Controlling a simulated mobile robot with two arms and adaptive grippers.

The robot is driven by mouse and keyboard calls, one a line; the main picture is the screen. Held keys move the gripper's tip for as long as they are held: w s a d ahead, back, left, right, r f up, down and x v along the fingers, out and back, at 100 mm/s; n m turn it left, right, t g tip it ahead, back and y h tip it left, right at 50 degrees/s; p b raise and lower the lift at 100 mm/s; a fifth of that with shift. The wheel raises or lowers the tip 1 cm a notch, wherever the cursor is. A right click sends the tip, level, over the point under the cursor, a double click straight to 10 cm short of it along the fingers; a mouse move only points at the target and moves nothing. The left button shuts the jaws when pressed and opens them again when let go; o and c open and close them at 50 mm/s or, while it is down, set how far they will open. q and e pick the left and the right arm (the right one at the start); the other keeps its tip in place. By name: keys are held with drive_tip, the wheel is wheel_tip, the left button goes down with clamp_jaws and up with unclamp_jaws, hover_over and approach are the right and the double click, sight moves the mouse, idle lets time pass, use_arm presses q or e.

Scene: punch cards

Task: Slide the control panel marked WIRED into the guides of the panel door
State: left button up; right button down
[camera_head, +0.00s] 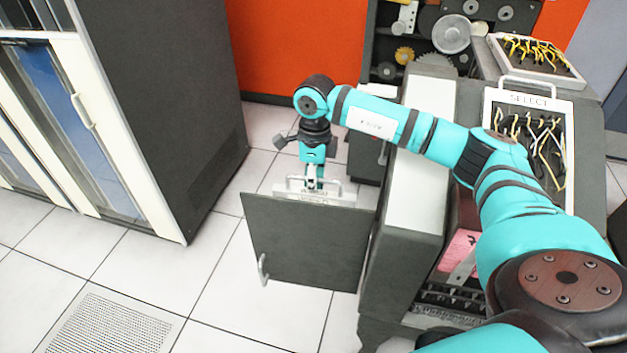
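The panel door (303,245) is a dark grey plate standing open, with a small light handle on its left part. Behind its top edge, the pale top of a control panel (288,189) with a light handle shows. Its lettering is too small and partly covered to read surely, and its lower part is hidden by the door. My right gripper (314,181) points down at this panel's handle and appears closed on it. I cannot tell whether the panel sits inside the guides, which are hidden. My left gripper is out of view.
A panel marked SELECT (529,99) with loose wires rests on the dark machine at the right. Another wired panel (545,64) lies behind it. A tall cabinet (166,95) stands at the left. Tiled floor (225,290) is clear between cabinet and door.

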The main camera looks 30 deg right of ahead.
drive_tip(key=shift+f+b, duration=0.95)
drive_tip(key=shift+f, duration=0.25)
drive_tip(key=c, duration=2)
unclamp_jaws()
drive_tip(key=o, duration=0.6)
drive_tip(key=shift+s, duration=0.1)
drive_tip(key=shift+f, duration=0.15)
wheel_tip(320, 180, up, 12)
drive_tip(key=shift+d+r, duration=0.15)
